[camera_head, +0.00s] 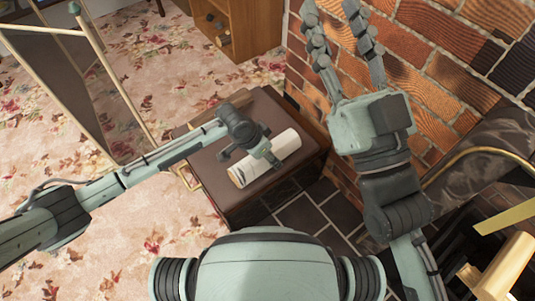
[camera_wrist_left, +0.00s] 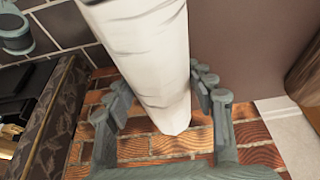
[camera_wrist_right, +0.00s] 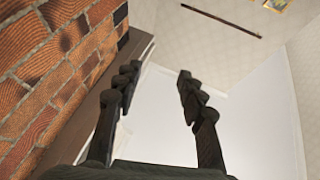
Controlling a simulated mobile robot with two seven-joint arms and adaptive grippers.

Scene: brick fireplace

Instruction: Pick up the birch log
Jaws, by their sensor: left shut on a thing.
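The birch log (camera_head: 287,143) is pale and cylindrical. In the head view it appears over the brown top of a low chest (camera_head: 214,162); I cannot tell whether it touches the top. My left gripper (camera_head: 266,156) is shut on the log. In the left wrist view the log (camera_wrist_left: 150,55) runs between the fingers of this gripper (camera_wrist_left: 165,88), with a finger on each side. My right gripper (camera_head: 334,14) is raised in front of the brick wall, open and empty. Its fingers also stand apart in the right wrist view (camera_wrist_right: 158,76).
The brick wall (camera_head: 430,45) rises close behind and right of the chest. The floral carpet (camera_head: 175,45) is largely clear.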

